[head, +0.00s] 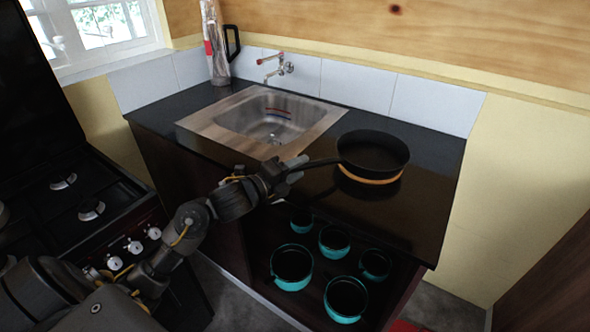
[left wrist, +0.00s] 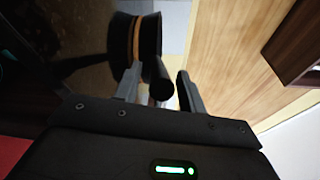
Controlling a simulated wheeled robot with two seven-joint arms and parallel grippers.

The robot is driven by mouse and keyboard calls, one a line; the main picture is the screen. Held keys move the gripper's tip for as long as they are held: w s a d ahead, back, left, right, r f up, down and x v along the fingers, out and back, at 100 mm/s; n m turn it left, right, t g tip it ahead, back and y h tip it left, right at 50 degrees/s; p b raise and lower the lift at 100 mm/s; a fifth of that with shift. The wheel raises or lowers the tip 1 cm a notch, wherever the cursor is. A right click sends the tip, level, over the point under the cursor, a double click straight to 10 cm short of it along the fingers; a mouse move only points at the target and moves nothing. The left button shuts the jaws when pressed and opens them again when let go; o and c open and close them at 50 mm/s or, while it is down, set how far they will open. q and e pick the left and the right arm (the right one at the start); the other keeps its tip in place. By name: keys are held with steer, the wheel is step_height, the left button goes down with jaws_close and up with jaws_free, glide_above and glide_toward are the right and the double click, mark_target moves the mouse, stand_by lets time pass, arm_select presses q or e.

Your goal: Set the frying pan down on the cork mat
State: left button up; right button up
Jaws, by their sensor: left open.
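The black frying pan (head: 373,150) is at the right part of the dark counter, upright and level, with its handle pointing left. The cork mat (head: 369,180) shows as an orange-brown rim under the pan, and the pan appears to rest on it. Most of the mat is hidden. My left gripper (head: 291,167) is at the handle's end. In the left wrist view, the jaws of my left gripper (left wrist: 157,84) are open, with the handle end of the frying pan (left wrist: 150,40) between them and a gap on the right. The cork mat (left wrist: 136,38) shows as a band against the pan.
A steel sink (head: 272,120) with a wall tap (head: 278,67) lies left of the pan. A tall bottle-like item (head: 214,45) stands behind it. Several teal pots (head: 292,267) sit on the open shelf below. A gas stove (head: 85,205) is at left. Counter in front of the pan is clear.

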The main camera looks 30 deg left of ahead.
arm_select(q)
steer(key=shift+r, duration=0.15)
steer(key=b+v, duration=0.1)
steer(key=v, duration=1.1)
arm_select(e)
steer(key=shift+w+d+f, duration=0.1)
steer(key=shift+d+f, duration=0.2)
steer(key=shift+d, duration=0.2)
steer(key=shift+d+f, duration=0.3)
steer(key=shift+d, duration=0.2)
steer(key=shift+a, duration=0.1)
